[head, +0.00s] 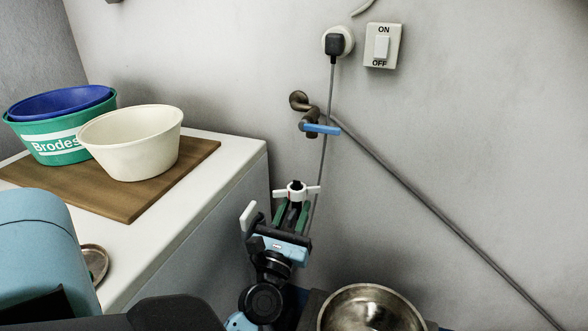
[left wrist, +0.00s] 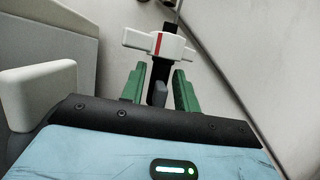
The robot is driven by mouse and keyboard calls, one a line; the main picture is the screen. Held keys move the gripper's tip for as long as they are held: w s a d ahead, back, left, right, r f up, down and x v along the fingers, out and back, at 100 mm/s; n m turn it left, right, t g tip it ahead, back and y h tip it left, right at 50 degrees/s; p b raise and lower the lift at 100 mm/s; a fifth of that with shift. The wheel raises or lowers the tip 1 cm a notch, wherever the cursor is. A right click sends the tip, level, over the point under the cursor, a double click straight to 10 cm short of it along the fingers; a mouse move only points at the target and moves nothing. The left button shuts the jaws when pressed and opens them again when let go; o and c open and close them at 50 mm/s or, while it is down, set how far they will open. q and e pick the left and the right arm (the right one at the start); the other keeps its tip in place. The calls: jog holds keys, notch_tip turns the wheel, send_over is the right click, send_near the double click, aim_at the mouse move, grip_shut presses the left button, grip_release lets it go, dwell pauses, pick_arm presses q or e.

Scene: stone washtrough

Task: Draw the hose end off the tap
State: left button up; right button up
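A bronze tap (head: 307,112) with a blue lever (head: 322,129) comes out of the wall in the head view. Below it is a white winged piece (head: 297,190) with a red stripe on a black stem; it also shows in the left wrist view (left wrist: 175,45). I cannot tell whether this is a second tap. My left gripper (head: 292,215) has its green fingers on both sides of the dark stem, below the wings. In the left wrist view a rounded dark grey end (left wrist: 157,94), perhaps the hose end, is between the fingers, with narrow gaps beside it. My right gripper is not in view.
A white counter (head: 195,220) at left carries a wooden board (head: 125,205), a cream bowl (head: 135,150) and a green tub (head: 60,145). A metal bowl (head: 370,300) stands at bottom right. A cord hangs from a plug (head: 336,44) beside a switch (head: 382,47).

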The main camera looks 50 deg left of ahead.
aim_at(289, 225)
pick_arm(q)
jog(key=shift+s+f, duration=0.1)
jog(key=shift+s+d+f, duration=0.2)
jog(key=shift+s, duration=0.05)
jog(key=b+v, duration=0.1)
jog(key=v, duration=0.4)
jog(key=shift+s+d+f, duration=0.1)
jog(key=shift+s+d, duration=0.1)
jog(key=shift+s, duration=0.15)
jog(key=shift+s+d+f, duration=0.1)
jog(key=shift+s+d, duration=0.15)
jog(key=shift+s, duration=0.25)
